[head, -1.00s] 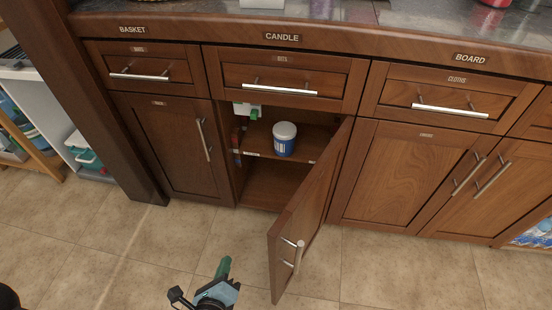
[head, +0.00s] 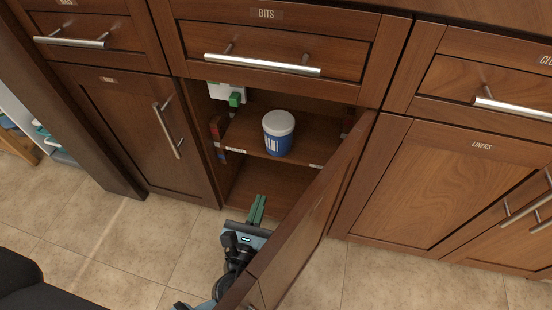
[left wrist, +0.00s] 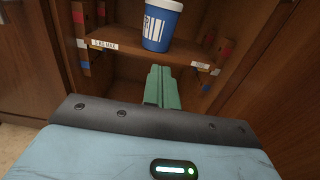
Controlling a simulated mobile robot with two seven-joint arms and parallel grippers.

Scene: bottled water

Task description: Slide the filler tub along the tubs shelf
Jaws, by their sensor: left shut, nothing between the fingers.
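The filler tub (head: 278,134) is blue with a white lid and a white label. It stands upright on the tubs shelf (head: 246,137) inside the open cabinet, near the middle of the shelf. My left gripper (head: 257,207) has green fingers, shut and empty. It is in front of the cabinet opening, below and nearer than the tub, apart from it. The fingers (left wrist: 161,86) also show in the left wrist view. My right gripper is not in view.
The open cabinet door (head: 315,205) stands out just right of my left gripper. A white box with a green part (head: 234,97) is at the cabinet's upper left. Red and blue marks line the inner walls. The compartment below the shelf looks empty.

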